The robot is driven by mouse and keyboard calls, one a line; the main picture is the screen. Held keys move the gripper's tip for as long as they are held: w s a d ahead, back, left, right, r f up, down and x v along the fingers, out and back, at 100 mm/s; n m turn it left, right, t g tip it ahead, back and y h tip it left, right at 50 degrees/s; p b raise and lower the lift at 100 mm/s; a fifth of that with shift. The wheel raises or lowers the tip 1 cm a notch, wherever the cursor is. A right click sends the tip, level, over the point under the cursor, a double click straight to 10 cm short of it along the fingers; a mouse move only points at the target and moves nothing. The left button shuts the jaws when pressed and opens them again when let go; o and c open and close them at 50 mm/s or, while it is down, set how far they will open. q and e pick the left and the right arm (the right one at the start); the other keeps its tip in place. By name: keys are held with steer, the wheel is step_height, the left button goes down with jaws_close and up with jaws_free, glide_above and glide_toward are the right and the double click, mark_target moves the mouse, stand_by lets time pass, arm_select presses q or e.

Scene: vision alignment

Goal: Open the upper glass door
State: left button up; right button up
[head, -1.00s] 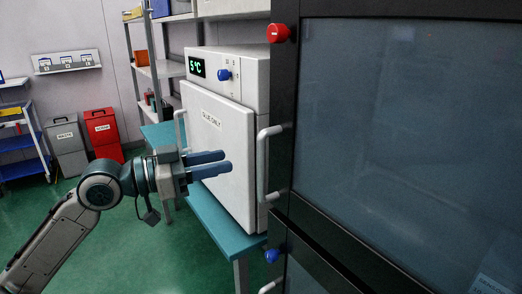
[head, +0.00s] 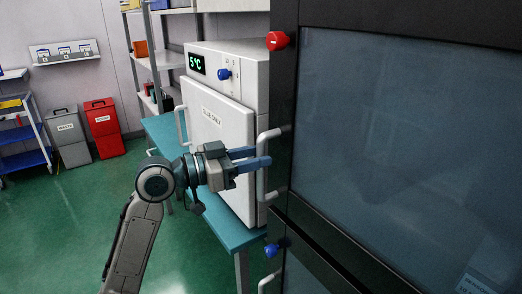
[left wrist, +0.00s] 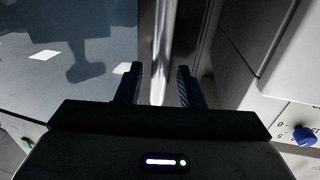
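The upper glass door (head: 400,150) is a large dark-framed pane at the right of the head view, shut against its cabinet. Its pale vertical bar handle (head: 262,183) stands at the frame's left side. My left gripper (head: 268,157) is at the handle, with its blue fingers pointing right across it. In the left wrist view the fingers (left wrist: 158,85) are apart, and a bright upright bar (left wrist: 160,50), apparently the handle, shows between them. Contact cannot be told. My right gripper is not in view.
A white cabinet (head: 225,125) with a blue knob stands on a teal bench (head: 222,228) just left of the glass door. A red knob (head: 277,40) and a blue knob (head: 272,253) sit on the dark frame. Green floor is clear at lower left.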

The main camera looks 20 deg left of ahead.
arm_select(q)
steer(key=shift+x, duration=0.9)
jaws_close()
